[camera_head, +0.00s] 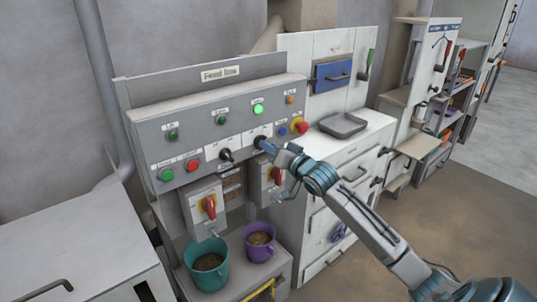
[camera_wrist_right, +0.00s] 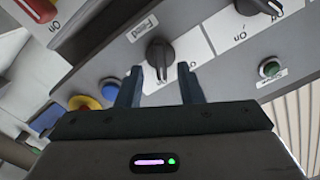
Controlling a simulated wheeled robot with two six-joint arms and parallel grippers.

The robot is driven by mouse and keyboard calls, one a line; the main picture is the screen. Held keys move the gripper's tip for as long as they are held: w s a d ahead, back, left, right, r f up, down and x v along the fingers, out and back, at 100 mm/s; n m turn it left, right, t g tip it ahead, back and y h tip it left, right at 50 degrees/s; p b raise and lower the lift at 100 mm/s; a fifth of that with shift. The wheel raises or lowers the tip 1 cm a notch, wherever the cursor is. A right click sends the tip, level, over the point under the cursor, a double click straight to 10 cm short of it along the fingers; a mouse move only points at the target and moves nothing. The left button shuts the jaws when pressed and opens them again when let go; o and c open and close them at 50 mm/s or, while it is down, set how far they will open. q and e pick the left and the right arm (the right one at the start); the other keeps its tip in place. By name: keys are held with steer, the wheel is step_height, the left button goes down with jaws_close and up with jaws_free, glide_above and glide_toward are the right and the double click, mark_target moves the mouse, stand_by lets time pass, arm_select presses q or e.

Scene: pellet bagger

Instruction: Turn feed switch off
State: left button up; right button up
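The feed switch is a black rotary knob (camera_wrist_right: 160,52) on a white plate beside an upside-down "Feed" label in the right wrist view. In the head view its dark knob (camera_head: 260,142) is partly hidden by my right gripper. My right gripper (camera_head: 267,146) reaches the panel from the right. In the wrist view its two fingers (camera_wrist_right: 160,75) are open, with the knob between and just beyond their tips. Whether they touch it I cannot tell. A green lamp (camera_head: 258,109) above the switch is lit. My left gripper is in neither view.
A second black knob (camera_head: 226,155) sits left of the feed switch; it also shows in the wrist view (camera_wrist_right: 258,6). Close to my gripper are a blue button (camera_head: 282,130), a red emergency button (camera_head: 302,126) and a red-handled isolator (camera_head: 275,175). Teal (camera_head: 208,263) and purple (camera_head: 260,240) buckets stand below.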

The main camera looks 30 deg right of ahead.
steer(key=shift+w+a+b, duration=0.1)
steer(key=shift+w+b, duration=0.2)
steer(key=shift+w, duration=0.45)
jaws_close()
